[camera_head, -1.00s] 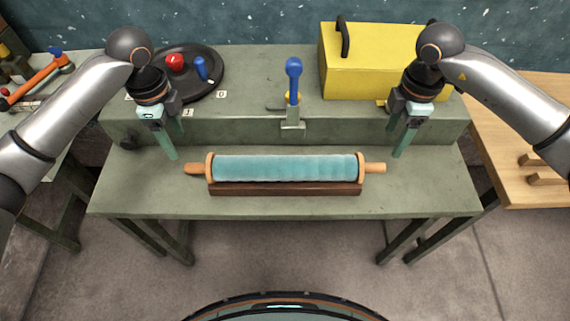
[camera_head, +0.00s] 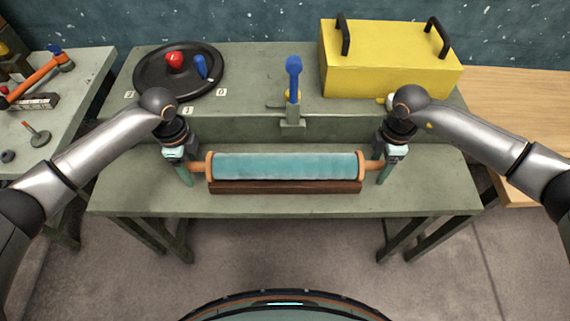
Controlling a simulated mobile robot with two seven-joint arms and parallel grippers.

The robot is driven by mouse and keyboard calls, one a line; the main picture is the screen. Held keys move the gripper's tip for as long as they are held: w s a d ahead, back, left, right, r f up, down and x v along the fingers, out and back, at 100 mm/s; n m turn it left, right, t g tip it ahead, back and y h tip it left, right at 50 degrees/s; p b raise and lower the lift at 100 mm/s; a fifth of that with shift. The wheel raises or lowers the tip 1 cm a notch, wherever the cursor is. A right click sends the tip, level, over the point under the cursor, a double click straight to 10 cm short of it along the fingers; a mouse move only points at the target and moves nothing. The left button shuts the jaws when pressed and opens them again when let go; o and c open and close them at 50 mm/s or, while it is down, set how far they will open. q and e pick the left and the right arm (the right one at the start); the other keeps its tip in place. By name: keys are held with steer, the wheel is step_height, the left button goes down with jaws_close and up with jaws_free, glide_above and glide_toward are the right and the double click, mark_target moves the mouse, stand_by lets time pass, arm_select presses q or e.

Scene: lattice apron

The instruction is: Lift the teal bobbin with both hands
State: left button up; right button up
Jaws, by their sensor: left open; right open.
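The teal bobbin (camera_head: 285,166) lies level on a dark brown wooden cradle (camera_head: 285,187) on the green bench. It has tan end flanges and a wooden handle at each end. My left gripper (camera_head: 188,176) is open at the left handle (camera_head: 198,167), with its fingers pointing down around or beside it. My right gripper (camera_head: 382,174) is open at the right handle (camera_head: 373,166) in the same way. The fingers partly hide the handle ends, and I cannot tell whether they touch them.
On the raised back shelf stand a black round tray (camera_head: 150,90) with red and blue pieces, a blue-handled clamp (camera_head: 293,80) and a yellow box (camera_head: 390,68) with black handles. The bench front (camera_head: 285,208) is clear. Side tables stand left and right.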

arm_select(q)
steer(key=shift+c, duration=0.3)
arm_select(e)
steer(key=shift+c, duration=0.4)
arm_select(q)
jaws_close()
arm_select(e)
jaws_close()
stand_by(0.5)
